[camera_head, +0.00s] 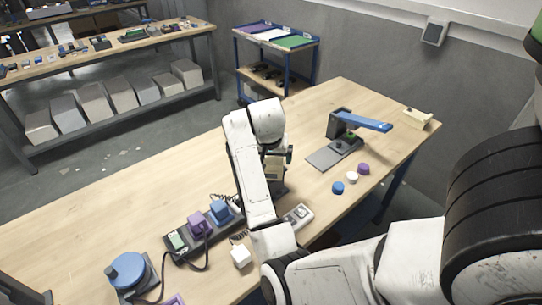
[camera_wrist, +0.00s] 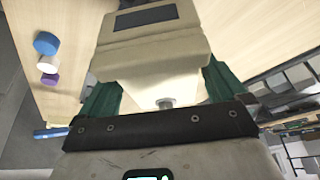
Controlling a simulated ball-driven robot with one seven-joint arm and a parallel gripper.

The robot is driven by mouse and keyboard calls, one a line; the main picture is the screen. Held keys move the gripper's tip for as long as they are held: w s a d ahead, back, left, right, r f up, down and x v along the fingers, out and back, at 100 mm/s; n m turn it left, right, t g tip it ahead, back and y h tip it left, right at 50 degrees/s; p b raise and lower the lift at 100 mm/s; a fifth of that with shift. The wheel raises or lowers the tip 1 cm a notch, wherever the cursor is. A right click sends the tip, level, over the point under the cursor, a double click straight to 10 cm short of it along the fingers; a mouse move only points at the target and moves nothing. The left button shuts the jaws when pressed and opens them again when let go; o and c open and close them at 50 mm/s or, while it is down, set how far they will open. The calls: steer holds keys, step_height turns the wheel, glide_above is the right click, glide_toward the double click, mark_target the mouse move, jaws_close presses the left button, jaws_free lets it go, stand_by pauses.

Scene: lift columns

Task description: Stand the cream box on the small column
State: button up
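My gripper (camera_wrist: 160,82) has its green fingers against both sides of a cream box (camera_wrist: 150,45) with a dark rectangular panel, and is shut on it. In the head view, my gripper (camera_head: 276,158) is partly hidden behind my white arm. A little of the cream box (camera_head: 273,172) shows beside the arm, over the table. A dark piece (camera_head: 280,188) lies just below it; the arm hides most of it. I cannot tell whether the box touches it. No small column can be clearly made out.
A dark strip with a blue block (camera_head: 220,210) and a purple block (camera_head: 199,226) lies left of my arm. A grey device (camera_head: 298,216) and a white cube (camera_head: 240,256) are close by. A blue-armed stand (camera_head: 365,122) and small discs (camera_head: 338,188) are to the right.

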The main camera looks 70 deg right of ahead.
steer(key=shift+r, duration=0.1)
steer(key=p+v, duration=0.1)
steer(key=v, duration=1)
steer(key=shift+s+a+r, duration=0.1)
steer(key=shift+a+r, duration=0.1)
steer(key=shift+r, duration=0.35)
steer(key=s+a+f+n+y, duration=0.1)
steer(key=s+a+f+n, duration=0.2)
steer(key=a+f+n, duration=0.2)
steer(key=s+a+f+n+y, duration=0.1)
steer(key=s+a+f+n, duration=0.3)
steer(key=a+f, duration=0.5)
steer(key=s+a+f+n+y, duration=0.2)
steer(key=s+a+f+n, duration=0.2)
steer(key=a, duration=0.9)
step_height(320, 180, down, 4)
steer(key=shift+r+n, duration=0.1)
steer(key=shift+n, duration=0.7)
